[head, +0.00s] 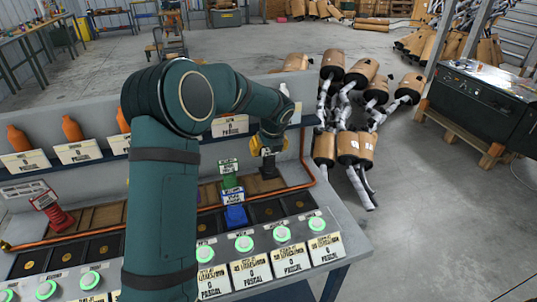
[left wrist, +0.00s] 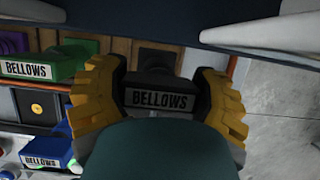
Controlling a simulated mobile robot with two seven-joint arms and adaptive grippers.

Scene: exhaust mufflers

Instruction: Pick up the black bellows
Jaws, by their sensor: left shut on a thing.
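The black bellows (left wrist: 160,84) sits between the two yellow-padded fingers of my left gripper (left wrist: 160,100) in the left wrist view. Its label reads BELLOWS. In the head view the black bellows (head: 268,168) shows just below my left gripper (head: 267,150), at the right end of the back row of wooden slots. The gripper is shut on it. I cannot tell whether the bellows still touches its slot. My right gripper is not in view.
A green bellows (head: 230,175) and a blue bellows (head: 235,212) stand to the left; a red bellows (head: 55,214) is at the far left. Orange bottles (head: 72,129) line the shelf. Lit green buttons (head: 244,243) run along the front. Mufflers (head: 357,147) lie beyond the bench.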

